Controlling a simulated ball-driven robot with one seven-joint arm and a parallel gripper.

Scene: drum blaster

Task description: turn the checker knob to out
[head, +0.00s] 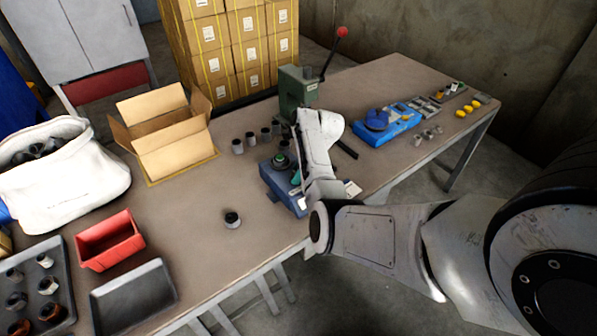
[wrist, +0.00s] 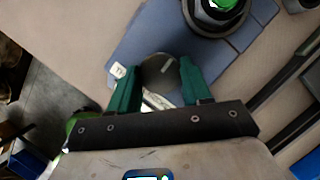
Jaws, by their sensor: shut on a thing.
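The checker (head: 272,177) is a blue-grey box near the table's front edge, partly hidden by my arm. In the wrist view its body (wrist: 143,38) lies below my fingers. The knob (wrist: 158,67) is a dark round disc with a pale line pointing to the upper right. My gripper (wrist: 155,85) has green fingers on either side of the knob and is shut on it. It also shows small in the head view (head: 296,178). A small white label (wrist: 118,71) sits left of the knob. A dark round socket (wrist: 213,18) with something green inside stands beyond the knob.
A green press (head: 297,88) with a red-tipped lever stands behind the checker. Several dark cylinders stand between it and the open carton (head: 168,135). One cylinder (head: 232,219) stands alone in front. A blue device (head: 390,124) is to the right, a red bin (head: 108,241) to the left.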

